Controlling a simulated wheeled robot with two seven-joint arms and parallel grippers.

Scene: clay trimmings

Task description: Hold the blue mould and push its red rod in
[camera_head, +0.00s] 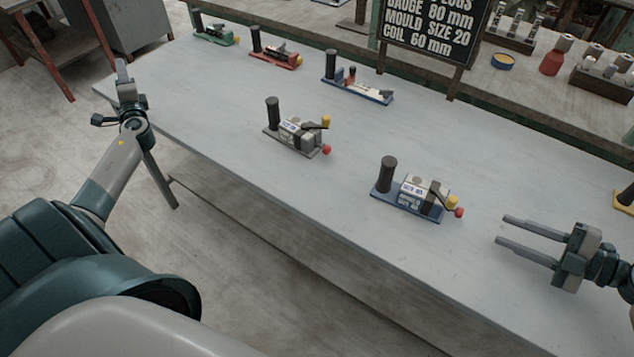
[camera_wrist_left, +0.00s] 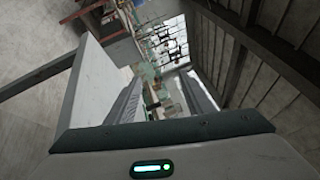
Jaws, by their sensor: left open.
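The blue mould (camera_head: 380,196) stands on the near middle of the table. It has a blue base, a black upright post at its left end, a pale labelled block, a yellow knob and a red-tipped rod (camera_head: 459,212) sticking out at its right end. My right gripper (camera_head: 505,231) is open and empty, to the right of the rod, fingers pointing left towards it and apart from it. My left gripper (camera_head: 122,66) is far off, by the table's left end, pointing up. In the left wrist view its fingers (camera_wrist_left: 160,90) are apart with nothing held.
A grey mould (camera_head: 297,135) with a red tip stands left of the blue one. Another blue-based mould (camera_head: 358,92), a red one (camera_head: 275,56) and a green one (camera_head: 213,34) line the back. A sign (camera_head: 433,28) stands behind. The table's front left is clear.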

